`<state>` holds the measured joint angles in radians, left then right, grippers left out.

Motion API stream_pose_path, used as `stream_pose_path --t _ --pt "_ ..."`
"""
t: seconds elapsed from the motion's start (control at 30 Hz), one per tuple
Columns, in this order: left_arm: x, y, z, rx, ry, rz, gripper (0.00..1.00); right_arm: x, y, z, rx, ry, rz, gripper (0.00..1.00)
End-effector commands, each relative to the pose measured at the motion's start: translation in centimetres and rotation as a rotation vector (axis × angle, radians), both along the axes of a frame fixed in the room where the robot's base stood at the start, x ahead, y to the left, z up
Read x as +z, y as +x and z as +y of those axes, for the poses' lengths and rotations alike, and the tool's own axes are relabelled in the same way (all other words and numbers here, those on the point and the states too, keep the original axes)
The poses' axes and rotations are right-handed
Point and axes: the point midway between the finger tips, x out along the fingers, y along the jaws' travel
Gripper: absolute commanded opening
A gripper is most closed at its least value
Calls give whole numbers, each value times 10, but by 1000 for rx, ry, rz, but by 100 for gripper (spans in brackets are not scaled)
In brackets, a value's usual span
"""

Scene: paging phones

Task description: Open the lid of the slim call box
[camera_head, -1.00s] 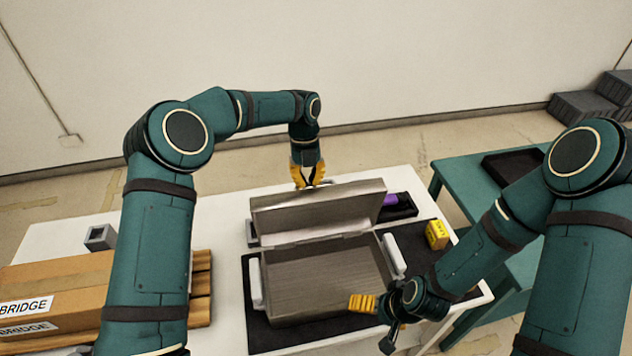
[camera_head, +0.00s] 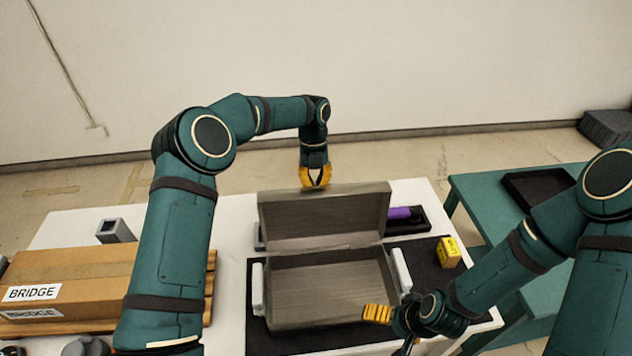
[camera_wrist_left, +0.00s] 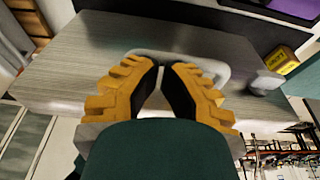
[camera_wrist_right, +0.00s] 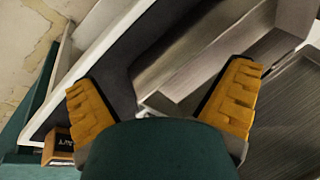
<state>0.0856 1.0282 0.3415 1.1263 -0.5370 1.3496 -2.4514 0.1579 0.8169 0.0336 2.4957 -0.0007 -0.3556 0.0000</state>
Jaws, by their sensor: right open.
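The slim call box (camera_head: 330,321) is a grey metal case on a dark mat. Its lid (camera_head: 325,216) stands raised at the back, with the inside exposed. My left gripper (camera_head: 316,186) is behind the lid's top edge. In the left wrist view my left fingers (camera_wrist_left: 163,68) are close together and overlap a pale handle (camera_wrist_left: 205,62) on the lid's outer face. Whether they grip it is unclear. My right gripper (camera_head: 378,314) is open and empty by the box's right front corner; the right wrist view shows its fingers (camera_wrist_right: 162,80) wide apart.
A yellow box (camera_head: 447,252) and a black tray with a purple item (camera_head: 399,212) lie right of the box. A cardboard carton (camera_head: 75,280) sits on the left. A teal side table (camera_head: 480,190) stands at the right.

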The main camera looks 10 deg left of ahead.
Motion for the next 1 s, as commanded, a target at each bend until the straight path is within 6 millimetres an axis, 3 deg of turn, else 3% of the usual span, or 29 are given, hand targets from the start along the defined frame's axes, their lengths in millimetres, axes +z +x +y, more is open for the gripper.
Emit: stream_pose_path --t 0.27,0.73,1.0 --pt "5 1 0 0 0 1 0 0 0 0 0 0 0 100" --pt "88 22 6 1 -1 -3 0 0 0 0 0 0 0 100" --pt "114 27 8 0 -1 -1 0 0 0 0 0 0 0 100"
